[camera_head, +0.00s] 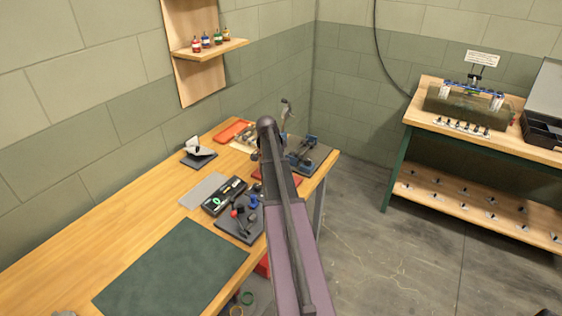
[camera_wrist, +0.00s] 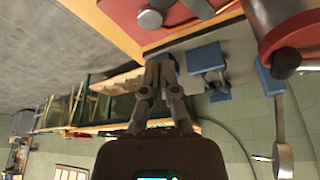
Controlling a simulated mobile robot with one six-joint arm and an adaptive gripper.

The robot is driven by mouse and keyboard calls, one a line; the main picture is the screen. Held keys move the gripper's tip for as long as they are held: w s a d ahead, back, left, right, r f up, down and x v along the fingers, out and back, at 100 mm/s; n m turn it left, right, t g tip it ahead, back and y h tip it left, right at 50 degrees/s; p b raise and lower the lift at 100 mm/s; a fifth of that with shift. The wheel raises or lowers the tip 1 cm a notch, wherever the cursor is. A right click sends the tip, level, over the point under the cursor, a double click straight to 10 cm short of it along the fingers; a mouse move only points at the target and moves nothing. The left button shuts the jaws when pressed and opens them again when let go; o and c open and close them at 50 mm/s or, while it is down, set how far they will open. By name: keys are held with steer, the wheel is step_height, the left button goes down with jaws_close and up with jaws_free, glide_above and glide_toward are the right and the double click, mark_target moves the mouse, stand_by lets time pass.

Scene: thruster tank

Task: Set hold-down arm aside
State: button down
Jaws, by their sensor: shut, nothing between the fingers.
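I cannot single out the hold-down arm for certain. In the wrist view, my gripper (camera_wrist: 160,68) is shut and empty, its fingertips close together near a grey plate that bears blue blocks (camera_wrist: 207,57). A metal lever with a round end (camera_wrist: 281,140) hangs at the right of that view, near a red round body (camera_wrist: 290,28). In the head view, my own arm reaches over the wooden bench (camera_head: 145,220) and hides the gripper. A dark fixture plate with blue clamp parts (camera_head: 303,152) sits at the bench's far right corner, partly behind my arm.
A dark plate with red and blue knobs (camera_head: 240,217), a black box with a green mark (camera_head: 222,196) and a grey plate (camera_head: 203,190) lie left of my arm. The green mat (camera_head: 172,268) is bare. A second bench (camera_head: 490,139) with a tank stands at right.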

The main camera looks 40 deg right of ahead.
steer(key=p+v, duration=0.5)
steer(key=v, duration=0.1)
steer(key=shift+a+r+p, duration=0.15)
steer(key=shift+r+p, duration=0.2)
steer(key=shift+p, duration=0.05)
steer(key=shift+w, duration=0.15)
steer(key=shift+a, duration=0.1)
stand_by(0.4)
steer(key=a+n+t+y, duration=0.15)
steer(key=a+n, duration=0.95)
steer(key=a, duration=1.7)
steer(key=s+a+n+y, duration=0.1)
steer(key=s+a+n, duration=0.4)
steer(key=a, duration=0.5)
steer(key=s+a+f+n+y, duration=0.1)
steer(key=s+a+n, duration=0.3)
steer(key=a, duration=0.5)
steer(key=shift+s+a+f+n, duration=0.2)
steer(key=shift+s+a+n, duration=0.15)
steer(key=shift+n, duration=0.05)
